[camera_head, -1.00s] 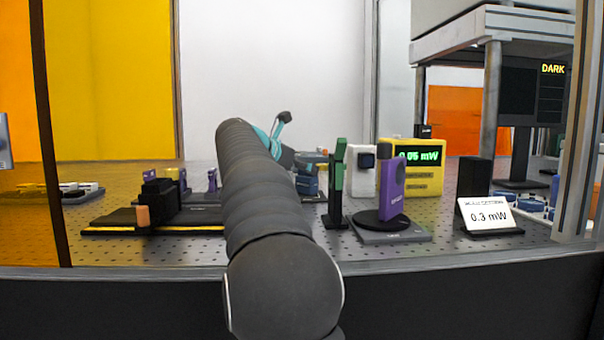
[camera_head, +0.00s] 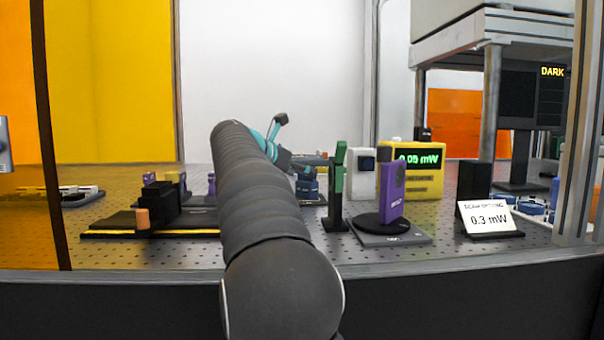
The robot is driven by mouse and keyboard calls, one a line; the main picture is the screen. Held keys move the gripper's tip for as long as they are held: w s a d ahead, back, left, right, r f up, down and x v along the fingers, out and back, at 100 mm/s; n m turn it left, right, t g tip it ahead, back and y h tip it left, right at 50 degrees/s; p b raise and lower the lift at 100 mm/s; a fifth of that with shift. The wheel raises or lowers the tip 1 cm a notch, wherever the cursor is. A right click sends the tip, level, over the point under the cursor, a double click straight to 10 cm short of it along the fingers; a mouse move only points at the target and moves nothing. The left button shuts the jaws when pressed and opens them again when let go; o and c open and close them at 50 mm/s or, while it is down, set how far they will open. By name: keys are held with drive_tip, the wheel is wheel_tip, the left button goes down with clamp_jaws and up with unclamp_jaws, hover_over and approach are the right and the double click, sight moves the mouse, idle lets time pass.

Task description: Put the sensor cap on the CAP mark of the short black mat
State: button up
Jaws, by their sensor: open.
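My gripper (camera_head: 303,168) is small and far off, at the end of my teal wrist, partly hidden by my dark arm. It is open, with nothing seen in it, close above or in front of a dark blue block (camera_head: 308,188). A white block with a dark square face (camera_head: 368,160) stands to its right; the square may be the sensor cap, but I cannot tell. My gripper is apart from it. I cannot make out a CAP mark. A dark mat edge (camera_head: 318,202) shows under the blue block; I cannot tell if it is the short black mat.
A green post (camera_head: 338,190) and a purple mount (camera_head: 391,190) on a round black base stand right of my arm. Behind is a yellow meter (camera_head: 430,183) reading about 0.05 mW. A 0.3 mW sign (camera_head: 487,217) stands at right. Black stages (camera_head: 160,205) lie left.

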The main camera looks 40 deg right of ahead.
drive_tip(key=w+v, duration=0.1)
drive_tip(key=v, duration=0.9)
drive_tip(key=shift+s+a+r, duration=0.15)
drive_tip(key=shift+s+a, duration=0.25)
drive_tip(key=shift+s, duration=0.1)
drive_tip(key=shift+c, duration=0.2)
idle(0.6)
